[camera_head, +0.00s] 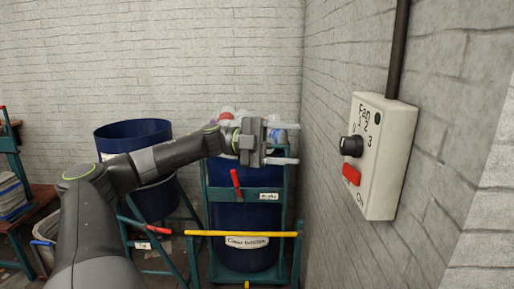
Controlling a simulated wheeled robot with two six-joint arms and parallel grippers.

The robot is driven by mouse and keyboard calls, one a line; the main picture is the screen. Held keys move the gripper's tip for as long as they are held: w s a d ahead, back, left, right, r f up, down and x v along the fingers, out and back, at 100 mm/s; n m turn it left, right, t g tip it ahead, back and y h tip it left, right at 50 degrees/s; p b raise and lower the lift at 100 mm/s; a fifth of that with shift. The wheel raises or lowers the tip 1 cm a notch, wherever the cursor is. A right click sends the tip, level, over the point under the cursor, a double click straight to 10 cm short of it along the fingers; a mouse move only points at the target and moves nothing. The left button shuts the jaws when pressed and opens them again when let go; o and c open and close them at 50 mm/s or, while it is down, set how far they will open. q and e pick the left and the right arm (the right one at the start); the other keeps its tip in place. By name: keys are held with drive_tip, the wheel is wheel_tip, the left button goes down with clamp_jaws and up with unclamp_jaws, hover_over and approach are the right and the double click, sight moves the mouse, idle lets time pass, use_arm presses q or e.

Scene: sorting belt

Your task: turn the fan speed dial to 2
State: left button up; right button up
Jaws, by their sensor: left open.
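The fan control box (384,170) is a pale box on the right-hand wall, marked "Fan" with the numbers 1, 2 and 3. Its black round dial (351,146) sticks out from the front; which number it points at is too small to tell. A red switch (351,174) sits below the dial, near the word "ON". My left gripper (295,143) is open, with its two fingers one above the other, pointing right toward the dial. It is to the left of the dial and apart from it, with nothing between its fingers. My right gripper is not in view.
A dark pipe (398,45) runs up from the box. A blue bin (243,217) in a green frame with a yellow bar (240,234) stands below my left gripper. Another blue bin (152,200) stands further left. Free space lies between the gripper and the box.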

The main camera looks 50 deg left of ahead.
use_arm(q)
drive_tip(key=p+v, duration=0.1)
drive_tip(key=v, duration=0.6)
drive_tip(key=shift+p, duration=0.3)
drive_tip(key=shift+a, duration=0.15)
idle(0.4)
